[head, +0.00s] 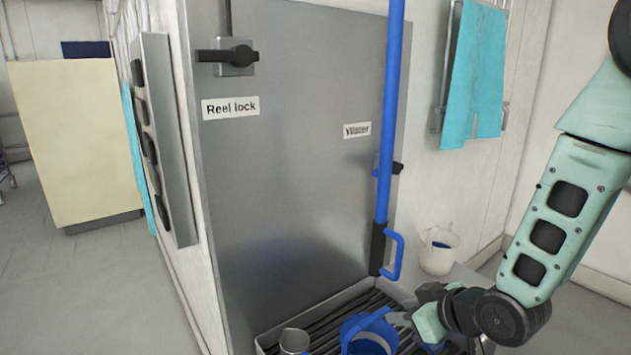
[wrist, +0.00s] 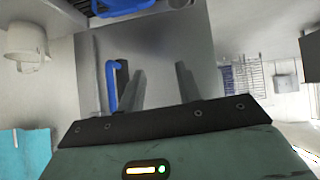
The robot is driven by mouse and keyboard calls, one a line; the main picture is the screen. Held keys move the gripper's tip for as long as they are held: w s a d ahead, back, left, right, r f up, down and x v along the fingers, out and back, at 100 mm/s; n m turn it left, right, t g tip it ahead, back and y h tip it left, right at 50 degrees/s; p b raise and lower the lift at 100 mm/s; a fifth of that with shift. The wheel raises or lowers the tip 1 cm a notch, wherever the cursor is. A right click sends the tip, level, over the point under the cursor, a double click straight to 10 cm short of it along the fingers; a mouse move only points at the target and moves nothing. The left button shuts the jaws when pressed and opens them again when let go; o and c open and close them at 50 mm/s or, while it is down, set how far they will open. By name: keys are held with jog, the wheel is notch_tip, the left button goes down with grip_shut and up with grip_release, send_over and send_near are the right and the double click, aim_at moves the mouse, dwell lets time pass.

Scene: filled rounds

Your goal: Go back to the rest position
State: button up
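My gripper (head: 410,306) is low at the right of the head view, at the end of my pale green arm, above the slatted tray and close to a blue jug (head: 362,332). In the wrist view my gripper (wrist: 160,76) shows two dark fingers spread apart with nothing between them. A blue handle (wrist: 112,88) appears just left of the left finger; whether it is touching cannot be told. In the head view a blue handle (head: 396,256) hangs at the foot of a blue pole (head: 390,110).
A grey metal panel (head: 280,170) stands behind, with a black lever (head: 228,56) labelled "Reel lock". The slatted tray (head: 262,341) holds the jug and a metal cup (head: 294,341). A white bucket (head: 438,258) stands right of the pole. Open floor (head: 90,290) lies left.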

jog(key=s+a+r+g+h, duration=0.1)
jog(key=s+r+g, duration=0.2)
jog(key=s, duration=0.5)
jog(key=s+a+r+g+h, duration=0.1)
jog(key=s+r+g+h, duration=0.1)
jog(key=s, duration=0.6)
jog(key=s+a+r+g+h, duration=0.1)
jog(key=s+r+g+h, duration=0.1)
jog(key=s, duration=0.6)
notch_tip(320, 180, up, 2)
jog(key=shift+s+r+g, duration=0.1)
jog(key=shift+s+g, duration=0.25)
jog(key=shift+g, duration=0.45)
